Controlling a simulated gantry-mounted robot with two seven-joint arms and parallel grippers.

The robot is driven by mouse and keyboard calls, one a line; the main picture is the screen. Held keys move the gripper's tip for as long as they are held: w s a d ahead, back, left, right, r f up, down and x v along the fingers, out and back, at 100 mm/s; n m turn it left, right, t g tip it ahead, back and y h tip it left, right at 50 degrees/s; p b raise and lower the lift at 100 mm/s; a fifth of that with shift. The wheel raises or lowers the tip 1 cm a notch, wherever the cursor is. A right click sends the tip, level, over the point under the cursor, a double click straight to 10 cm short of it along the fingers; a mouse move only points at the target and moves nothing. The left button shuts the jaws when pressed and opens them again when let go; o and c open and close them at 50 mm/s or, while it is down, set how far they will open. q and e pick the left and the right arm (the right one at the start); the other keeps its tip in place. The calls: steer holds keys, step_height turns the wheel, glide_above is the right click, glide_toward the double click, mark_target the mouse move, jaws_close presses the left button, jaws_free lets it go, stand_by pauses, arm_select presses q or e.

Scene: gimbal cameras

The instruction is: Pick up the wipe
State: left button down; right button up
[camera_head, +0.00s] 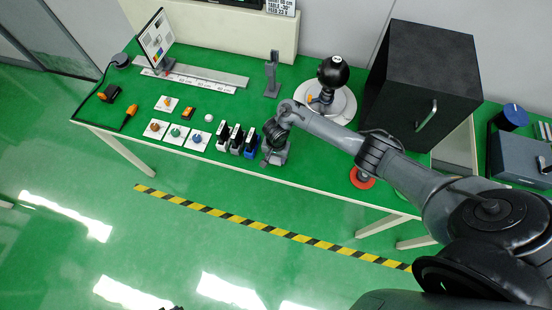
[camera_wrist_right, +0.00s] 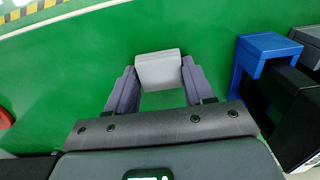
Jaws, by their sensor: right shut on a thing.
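The wipe (camera_wrist_right: 159,68) looks like a small light-grey block with rounded edges. In the right wrist view it sits between the two fingertips of my right gripper (camera_wrist_right: 158,78), with a finger against each side. The gripper is shut on it. I cannot tell whether the wipe touches the green table top or is just above it. In the head view my right gripper (camera_head: 274,157) is low at the table's front edge, and the wipe is not clearly visible there. My left gripper is not in view.
Blue and black holders (camera_head: 251,142) stand close beside my right gripper. Several small white square bases (camera_head: 176,134) lie further left. A round white base with a black ball (camera_head: 333,70) and a large black box (camera_head: 418,85) stand behind my right arm. A red ring (camera_head: 362,178) lies near the front edge.

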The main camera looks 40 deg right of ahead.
mark_target(278, 159)
steer(key=shift+c, duration=0.8)
steer(key=shift+r+p, duration=0.5)
steer(key=shift+r, duration=0.35)
steer(key=r+p, duration=0.2)
steer(key=r, duration=0.1)
steer(key=shift+s+d+r, duration=0.1)
steer(key=shift+s+d, duration=0.1)
steer(key=shift+s, duration=0.2)
steer(key=s+d+r+p, duration=0.4)
steer(key=s+d+r, duration=0.1)
steer(key=s, duration=0.4)
steer(key=shift+s+d+r+p, duration=0.2)
steer(key=shift+r+p, duration=0.1)
steer(key=shift+r, duration=0.25)
